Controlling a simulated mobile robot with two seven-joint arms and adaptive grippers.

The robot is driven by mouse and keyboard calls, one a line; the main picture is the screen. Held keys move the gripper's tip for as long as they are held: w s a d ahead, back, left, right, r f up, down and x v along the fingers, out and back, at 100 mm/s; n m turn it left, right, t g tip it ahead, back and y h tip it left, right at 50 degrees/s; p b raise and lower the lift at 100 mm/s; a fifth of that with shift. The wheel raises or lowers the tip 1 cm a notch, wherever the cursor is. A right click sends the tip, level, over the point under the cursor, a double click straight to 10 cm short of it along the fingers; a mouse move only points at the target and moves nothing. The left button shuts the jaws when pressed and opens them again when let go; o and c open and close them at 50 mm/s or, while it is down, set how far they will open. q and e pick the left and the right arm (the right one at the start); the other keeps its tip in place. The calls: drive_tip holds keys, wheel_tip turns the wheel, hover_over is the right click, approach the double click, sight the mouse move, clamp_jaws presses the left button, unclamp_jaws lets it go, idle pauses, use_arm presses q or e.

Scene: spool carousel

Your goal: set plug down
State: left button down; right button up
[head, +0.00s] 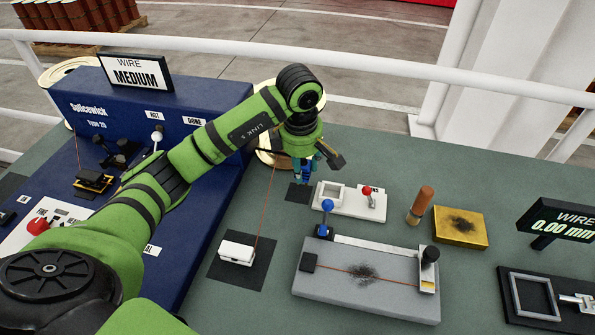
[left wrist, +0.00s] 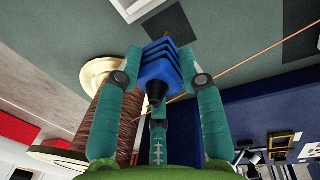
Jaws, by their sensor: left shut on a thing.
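In the left wrist view a blue ribbed plug (left wrist: 163,66) with a dark tip sits between the teal fingers of my left gripper (left wrist: 159,92), which is shut on it. In the head view my left gripper (head: 305,170) points down over the green table, close to a small dark square pad (head: 297,194). There the plug is mostly hidden by the fingers. I cannot tell whether it touches the table. My right gripper is in neither view.
A copper wire spool (left wrist: 112,115) stands beside the gripper, its wire (head: 267,202) running to a white clamp block (head: 238,252). A white tray with a red-knobbed lever (head: 367,191) is close on the right. A grey wire board (head: 352,284) lies nearer. The blue Splicewick machine (head: 88,88) is left.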

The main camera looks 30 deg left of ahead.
use_arm(q)
drive_tip(key=shift+a+f, duration=0.25)
drive_tip(key=shift+a, duration=0.25)
drive_tip(key=shift+f, duration=0.15)
wheel_tip(320, 180, down, 3)
drive_tip(key=shift+f+p, duration=0.15)
drive_tip(key=shift+p, duration=0.8)
drive_tip(key=shift+f, duration=0.55)
drive_tip(key=c, duration=0.8)
unclamp_jaws()
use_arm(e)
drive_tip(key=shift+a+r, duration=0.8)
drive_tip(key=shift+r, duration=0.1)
use_arm(q)
drive_tip(key=shift+o, duration=0.2)
drive_tip(key=shift+r, duration=0.1)
